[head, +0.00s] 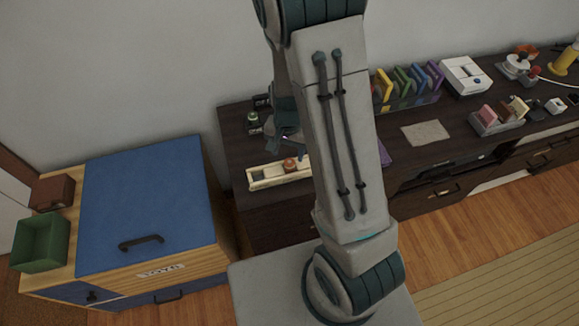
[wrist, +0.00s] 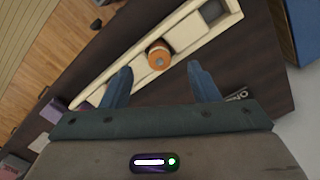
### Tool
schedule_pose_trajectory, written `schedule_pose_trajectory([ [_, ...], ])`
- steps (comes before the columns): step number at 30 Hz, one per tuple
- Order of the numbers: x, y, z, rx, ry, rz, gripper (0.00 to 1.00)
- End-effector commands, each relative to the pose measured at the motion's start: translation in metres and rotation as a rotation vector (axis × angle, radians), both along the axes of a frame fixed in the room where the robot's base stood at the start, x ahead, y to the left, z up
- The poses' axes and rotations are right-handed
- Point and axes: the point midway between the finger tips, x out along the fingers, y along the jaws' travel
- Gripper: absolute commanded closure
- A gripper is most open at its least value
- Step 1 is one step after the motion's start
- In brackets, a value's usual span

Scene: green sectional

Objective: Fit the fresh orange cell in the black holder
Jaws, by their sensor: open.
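The orange cell (wrist: 159,57) sits upright in a long cream tray (wrist: 105,72), with its round end up. It also shows in the head view (head: 290,163). My gripper (wrist: 159,72) is open above the tray, with its two blue fingers apart on either side of the cell's near side; nothing is held. In the head view my gripper (head: 287,140) is just behind the cell, partly hidden by my arm. A small black holder (head: 254,129) with white lettering and a green-topped piece stands on the dark cabinet, left of my gripper. White lettering also shows beside the right finger in the wrist view.
A blue-topped toy chest (head: 150,205) stands left of the dark cabinet (head: 235,155). Coloured cases (head: 408,80) and a grey mat (head: 426,132) lie to the right.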

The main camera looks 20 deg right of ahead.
Motion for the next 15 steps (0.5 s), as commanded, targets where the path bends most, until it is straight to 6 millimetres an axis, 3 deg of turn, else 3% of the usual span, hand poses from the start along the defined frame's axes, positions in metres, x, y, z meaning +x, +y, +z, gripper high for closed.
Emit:
schedule_pose_trajectory([
  [8, 0.001, -0.002, -0.015, -0.001, 0.003, -0.001, 0.45],
  [15, 0.005, -0.006, -0.043, 0.0, 0.005, -0.002, 0.45],
])
